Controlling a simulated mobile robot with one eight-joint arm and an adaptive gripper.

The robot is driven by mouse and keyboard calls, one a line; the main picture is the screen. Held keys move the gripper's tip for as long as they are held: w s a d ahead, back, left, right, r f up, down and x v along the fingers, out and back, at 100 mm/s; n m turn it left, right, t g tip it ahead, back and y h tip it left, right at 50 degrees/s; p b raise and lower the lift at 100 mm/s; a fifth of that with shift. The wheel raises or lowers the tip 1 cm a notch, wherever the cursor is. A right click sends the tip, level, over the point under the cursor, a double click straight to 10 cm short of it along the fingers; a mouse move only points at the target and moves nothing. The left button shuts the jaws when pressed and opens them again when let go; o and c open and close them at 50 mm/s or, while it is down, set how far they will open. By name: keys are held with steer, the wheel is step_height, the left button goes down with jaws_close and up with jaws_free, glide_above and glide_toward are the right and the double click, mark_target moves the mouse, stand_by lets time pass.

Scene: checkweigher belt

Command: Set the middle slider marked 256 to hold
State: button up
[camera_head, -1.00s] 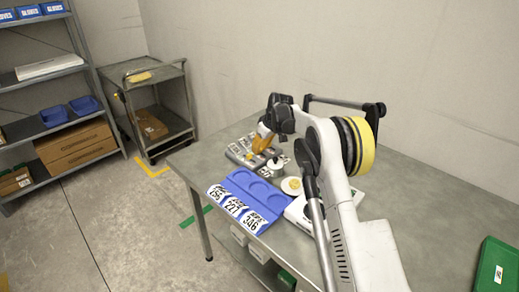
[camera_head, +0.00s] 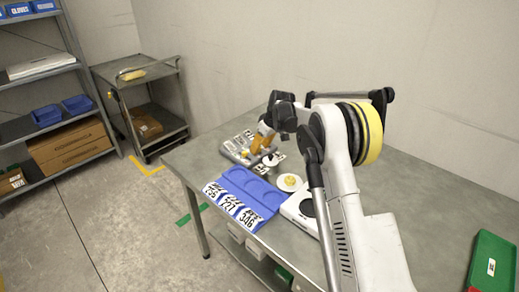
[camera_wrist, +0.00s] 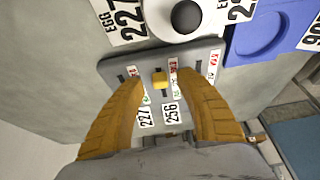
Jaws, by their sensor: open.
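The grey slider panel (camera_head: 233,152) lies on the far left part of the table. In the wrist view the panel (camera_wrist: 112,62) fills the middle, with labels 227 (camera_wrist: 145,117) and 256 (camera_wrist: 171,115). A yellow slider knob (camera_wrist: 160,79) stands in the middle slot, beside the column marked 256. Red and green end marks sit beside the slots; their words are too small to read. My gripper (camera_wrist: 165,88) is open, its orange fingers on either side of the yellow knob with visible gaps. The right finger hides part of the right column. In the head view my gripper (camera_head: 258,145) is over the panel.
A blue tray (camera_head: 232,188) with round recesses and number cards is in front of the panel. A white plate (camera_head: 289,183) and a white scale (camera_head: 296,211) stand to its right. A green bin (camera_head: 492,262) is at the far right. The table's right side is mostly clear.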

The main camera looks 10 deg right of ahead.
steer(key=v, duration=1.1)
steer(key=shift+s, duration=0.15)
steer(key=shift+d, duration=0.1)
